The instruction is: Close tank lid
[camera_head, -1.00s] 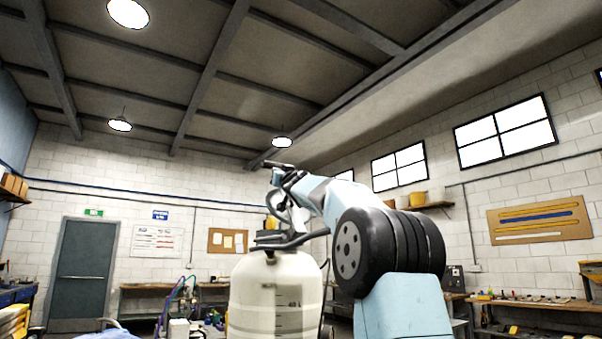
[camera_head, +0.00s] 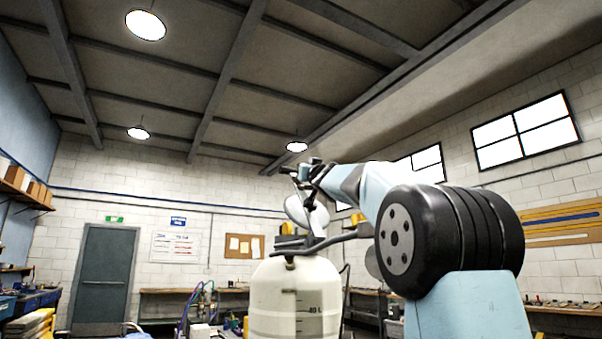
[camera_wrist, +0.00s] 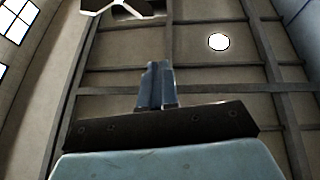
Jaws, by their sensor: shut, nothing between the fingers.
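The white tank (camera_head: 295,300) with volume marks stands upright at the lower middle of the head view. Dark handlebar-like tubes (camera_head: 320,243) cross over its top. A pale round disc (camera_head: 318,219), perhaps the lid, stands raised above the tank top, partly hidden by other parts. My gripper (camera_head: 291,171) is above and beside this disc, at the end of my arm reaching in from the right. In the wrist view my gripper's fingers (camera_wrist: 156,66) are together and hold nothing. I cannot tell whether it touches the disc.
A white piece with a dark edge (camera_wrist: 115,6) shows at the top of the wrist view; I cannot tell what it is. Workbenches (camera_head: 180,303) line the back wall, with a grey door (camera_head: 106,278) at left. The air above the tank's left side looks clear.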

